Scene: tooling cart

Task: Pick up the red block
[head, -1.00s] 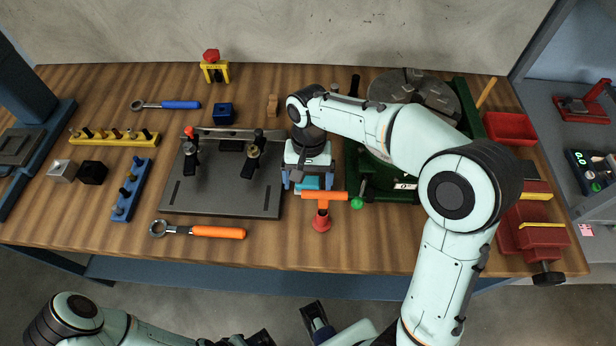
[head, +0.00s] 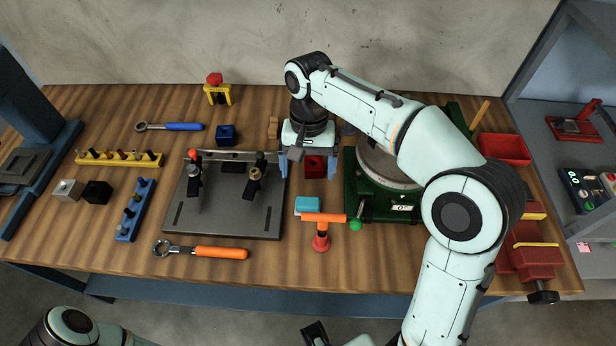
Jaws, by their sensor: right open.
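The red block (head: 315,167) is a small cube on the wooden table, between the dark fixture plate and the green rotary table. My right gripper (head: 308,170) is open, its two blue fingers pointing down to either side of the red block in the head view. I cannot tell whether the fingers touch it or how far above the table they are. My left gripper (head: 316,334) shows only in part at the bottom edge, and its jaws cannot be made out.
The fixture plate with clamps (head: 222,212) is to the left, the green rotary table (head: 381,206) close on the right. A brown piece (head: 273,127) stands behind.

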